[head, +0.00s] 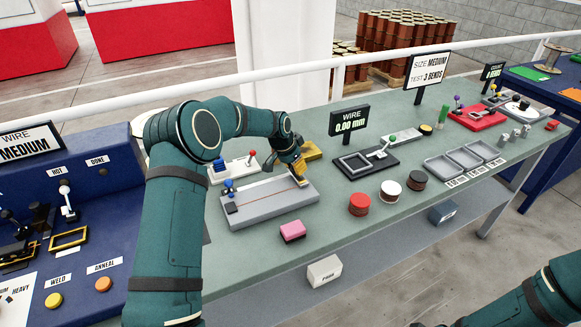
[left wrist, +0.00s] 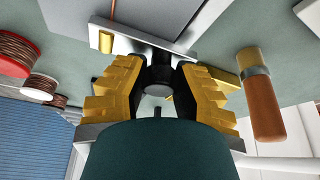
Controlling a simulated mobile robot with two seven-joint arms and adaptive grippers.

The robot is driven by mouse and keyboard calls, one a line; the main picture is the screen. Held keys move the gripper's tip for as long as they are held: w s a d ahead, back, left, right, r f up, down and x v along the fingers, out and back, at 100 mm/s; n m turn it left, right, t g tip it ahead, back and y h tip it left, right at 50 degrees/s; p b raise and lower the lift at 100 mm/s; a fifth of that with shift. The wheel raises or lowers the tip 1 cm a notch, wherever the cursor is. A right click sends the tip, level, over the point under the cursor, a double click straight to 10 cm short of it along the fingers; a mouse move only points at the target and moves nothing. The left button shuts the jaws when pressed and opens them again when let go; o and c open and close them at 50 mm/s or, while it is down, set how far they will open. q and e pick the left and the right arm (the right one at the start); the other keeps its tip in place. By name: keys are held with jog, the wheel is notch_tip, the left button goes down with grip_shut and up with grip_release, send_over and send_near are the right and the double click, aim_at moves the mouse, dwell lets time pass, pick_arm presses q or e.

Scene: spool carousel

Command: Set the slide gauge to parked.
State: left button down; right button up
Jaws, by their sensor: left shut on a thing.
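A dark gauge-like fixture (head: 366,161) with a pale lever and green knob sits on the bench by a "WIRE 0.00 mm" sign (head: 349,121); I take it for the slide gauge, though no label confirms this. My left gripper (head: 299,178) is at the right end of a long grey plate (head: 262,205) with a blue clamp at its left. In the left wrist view the yellow fingers (left wrist: 159,72) close around a small dark, round part (left wrist: 160,76) in front of a pale bar; much of it is hidden. My right gripper is out of view.
A pink block (head: 292,231), several wire spools (head: 359,204) and grey trays (head: 444,168) stand on the bench.

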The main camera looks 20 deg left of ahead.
pick_arm(q)
jog(key=shift+d, duration=0.2)
jog(key=c, duration=0.9)
grip_release()
jog(key=shift+w, duration=0.1)
jog(key=shift+o, duration=1.1)
jog(key=shift+w+d+f, duration=0.1)
jog(key=shift+w, duration=0.1)
jog(key=shift+s, duration=0.15)
jog(key=shift+r, duration=0.2)
jog(key=v, duration=1.1)
jog(key=shift+a+r, duration=0.2)
jog(key=shift+r, duration=0.1)
jog(key=shift+s, duration=0.15)
